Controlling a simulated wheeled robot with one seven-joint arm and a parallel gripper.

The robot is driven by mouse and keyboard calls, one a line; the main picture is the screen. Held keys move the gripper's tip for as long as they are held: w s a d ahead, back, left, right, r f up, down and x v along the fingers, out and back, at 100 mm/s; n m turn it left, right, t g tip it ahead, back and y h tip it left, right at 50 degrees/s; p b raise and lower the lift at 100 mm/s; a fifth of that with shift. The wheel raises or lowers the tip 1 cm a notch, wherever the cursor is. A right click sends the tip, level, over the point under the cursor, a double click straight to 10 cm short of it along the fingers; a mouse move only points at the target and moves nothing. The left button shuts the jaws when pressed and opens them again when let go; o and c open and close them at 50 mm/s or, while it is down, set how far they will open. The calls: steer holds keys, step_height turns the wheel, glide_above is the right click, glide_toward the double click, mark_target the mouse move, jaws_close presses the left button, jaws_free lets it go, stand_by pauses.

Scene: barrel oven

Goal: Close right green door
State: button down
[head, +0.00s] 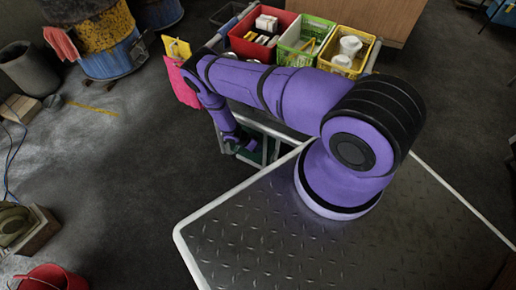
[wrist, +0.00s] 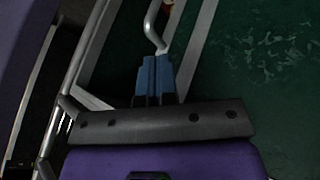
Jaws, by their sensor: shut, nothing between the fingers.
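My gripper (wrist: 155,62) is shut with its blue fingers together and empty. Its fingertips are at the lower end of a bent grey metal handle (wrist: 152,25); I cannot tell whether they touch it. A scuffed dark green door panel (wrist: 255,60) fills the right of the wrist view, with a grey frame strip (wrist: 195,45) along its left side. In the head view my gripper (head: 250,147) is low by the front of the metal-framed cart, beside a small visible patch of green panel (head: 256,156). My arm hides most of the door, so its opening angle is unclear.
Red (head: 262,47), green (head: 290,52) and yellow (head: 325,60) bins stand on the cart's top. Pink and yellow cloths (head: 180,85) hang at its left. A grey metal frame tube (wrist: 85,55) runs left of my gripper.

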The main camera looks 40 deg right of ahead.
steer(key=x, duration=0.7)
stand_by(0.3)
